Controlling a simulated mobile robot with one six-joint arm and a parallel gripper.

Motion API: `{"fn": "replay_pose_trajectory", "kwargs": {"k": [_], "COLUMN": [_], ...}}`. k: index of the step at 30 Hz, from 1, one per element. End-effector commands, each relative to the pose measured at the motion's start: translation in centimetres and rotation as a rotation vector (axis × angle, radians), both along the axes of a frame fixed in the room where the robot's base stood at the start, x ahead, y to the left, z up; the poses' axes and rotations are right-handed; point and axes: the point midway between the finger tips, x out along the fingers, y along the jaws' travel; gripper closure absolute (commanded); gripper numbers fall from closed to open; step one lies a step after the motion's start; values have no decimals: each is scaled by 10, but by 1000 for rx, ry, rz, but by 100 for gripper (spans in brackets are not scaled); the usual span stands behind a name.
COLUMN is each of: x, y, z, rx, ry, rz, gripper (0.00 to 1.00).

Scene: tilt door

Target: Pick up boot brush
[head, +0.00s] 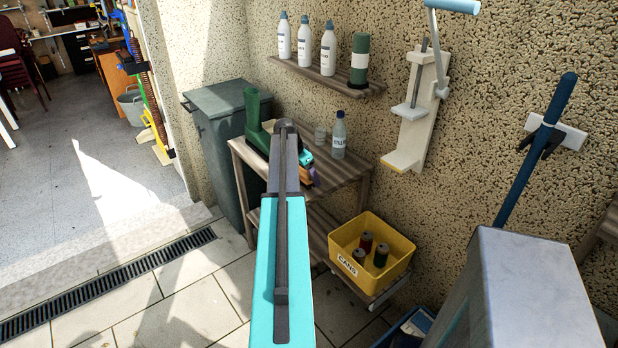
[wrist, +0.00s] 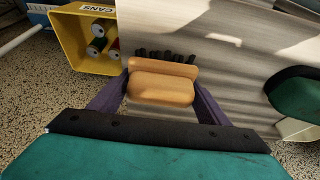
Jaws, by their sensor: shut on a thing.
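The boot brush (wrist: 162,85) is a tan wooden block with dark bristles along its far side. In the wrist view it sits between the two purple fingers of my gripper (wrist: 160,98), which are shut on it. Wooden slats of the bench show behind it; I cannot tell whether the brush touches them. In the head view my gripper (head: 312,176) is at the bench, and a bit of the orange-brown brush (head: 306,177) shows beside it. My own arm hides most of the brush there.
A yellow cans crate (head: 346,262) stands on the lower shelf. A dark bin (head: 222,120) is left of the bench. A wall shelf (head: 322,78) with bottles hangs above.

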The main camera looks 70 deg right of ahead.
Motion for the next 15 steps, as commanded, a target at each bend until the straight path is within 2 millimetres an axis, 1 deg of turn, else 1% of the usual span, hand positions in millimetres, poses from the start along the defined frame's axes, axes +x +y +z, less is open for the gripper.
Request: {"fn": "replay_pose_trajectory", "kwargs": {"k": [6,15], "x": [0,10], "y": [0,40], "z": [20,23], "rx": [-2,-1], "ry": [-1,0], "rz": [1,3], "gripper": [59,59]}}
